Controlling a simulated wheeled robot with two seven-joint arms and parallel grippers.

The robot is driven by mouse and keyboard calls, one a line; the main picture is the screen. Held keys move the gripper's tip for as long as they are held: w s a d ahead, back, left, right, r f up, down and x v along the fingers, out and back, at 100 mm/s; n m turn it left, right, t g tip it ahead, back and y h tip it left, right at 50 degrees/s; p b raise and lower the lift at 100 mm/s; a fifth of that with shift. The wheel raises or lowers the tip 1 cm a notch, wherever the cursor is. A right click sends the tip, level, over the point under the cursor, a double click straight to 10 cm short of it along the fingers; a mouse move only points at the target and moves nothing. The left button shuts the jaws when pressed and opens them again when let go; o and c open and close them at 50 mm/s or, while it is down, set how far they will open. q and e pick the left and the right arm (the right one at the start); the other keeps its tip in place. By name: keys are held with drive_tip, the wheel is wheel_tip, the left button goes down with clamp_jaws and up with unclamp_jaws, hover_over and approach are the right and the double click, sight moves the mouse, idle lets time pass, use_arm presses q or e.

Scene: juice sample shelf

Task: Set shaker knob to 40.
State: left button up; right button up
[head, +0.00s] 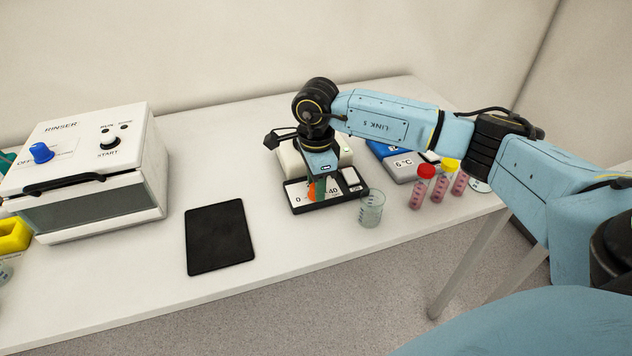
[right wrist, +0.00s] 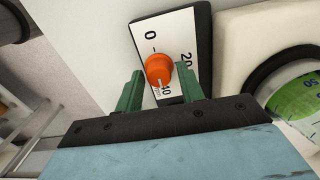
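The shaker (head: 288,160) stands near the middle of the table, with a black-edged white dial plate at its front. Its orange knob (head: 311,191) is partly hidden by my right gripper (head: 321,188), which points down over the dial. In the right wrist view the knob (right wrist: 160,67) sits among the marks 0, 20 and 40. A small pale mark shows on its side near the 40, but I cannot read its exact setting. My left gripper is out of view.
A clear beaker (head: 371,208) stands close to the shaker's right front corner. Red- and yellow-capped tubes (head: 422,187) and a blue-grey device (head: 400,160) are further right. A black mat (head: 220,237) and the white rinser (head: 90,165) are left.

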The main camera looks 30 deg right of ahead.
drive_tip(key=shift+o, duration=0.8)
drive_tip(key=shift+f, duration=0.1)
wheel_tip(320, 180, up, 14)
drive_tip(key=shift+f, duration=0.25)
drive_tip(key=shift+s, duration=0.1)
